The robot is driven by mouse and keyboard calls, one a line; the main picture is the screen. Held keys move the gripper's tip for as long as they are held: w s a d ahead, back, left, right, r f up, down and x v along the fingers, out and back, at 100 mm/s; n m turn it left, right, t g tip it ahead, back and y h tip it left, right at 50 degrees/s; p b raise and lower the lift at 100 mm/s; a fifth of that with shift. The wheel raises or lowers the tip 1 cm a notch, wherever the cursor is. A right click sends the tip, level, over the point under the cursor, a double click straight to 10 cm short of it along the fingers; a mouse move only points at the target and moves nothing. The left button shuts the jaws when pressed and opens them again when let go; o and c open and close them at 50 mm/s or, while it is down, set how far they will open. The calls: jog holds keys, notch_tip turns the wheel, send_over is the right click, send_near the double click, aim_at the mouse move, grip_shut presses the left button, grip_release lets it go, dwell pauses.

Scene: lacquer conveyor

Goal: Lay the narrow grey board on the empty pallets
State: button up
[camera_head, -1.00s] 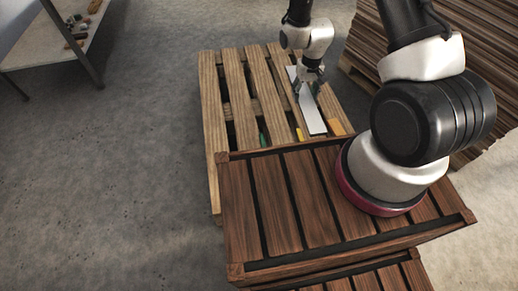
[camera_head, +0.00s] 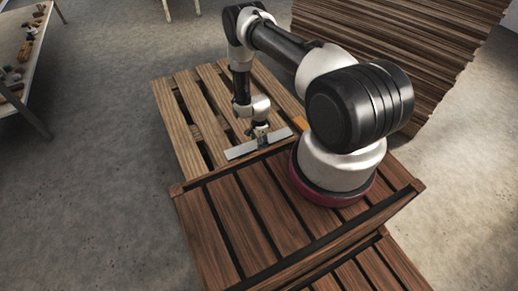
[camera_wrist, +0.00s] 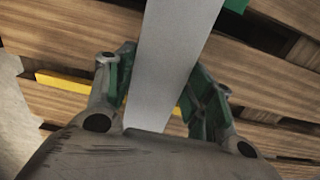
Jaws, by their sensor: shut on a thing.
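The narrow grey board (camera_head: 240,152) is in my gripper (camera_head: 261,141), which is shut on it near its middle. In the head view the board lies crosswise to the pallet slats, over the near part of the light wooden pallet (camera_head: 180,125). In the wrist view the board (camera_wrist: 178,45) runs from the top edge down between the green-padded fingers (camera_wrist: 166,78). Wooden slats show beneath it. I cannot tell whether the board touches them.
A yellow strip (camera_wrist: 68,83) and a green piece (camera_wrist: 236,5) show by the slats in the wrist view. A tall stack of brown sheets (camera_head: 400,55) stands at the back right. A table (camera_head: 40,60) with small items is at the left. Grey floor between is clear.

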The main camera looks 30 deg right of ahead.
jog(key=shift+f, duration=2.55)
jog(key=shift+f, duration=0.15)
jog(key=shift+f, duration=0.1)
jog(key=o, duration=1.2)
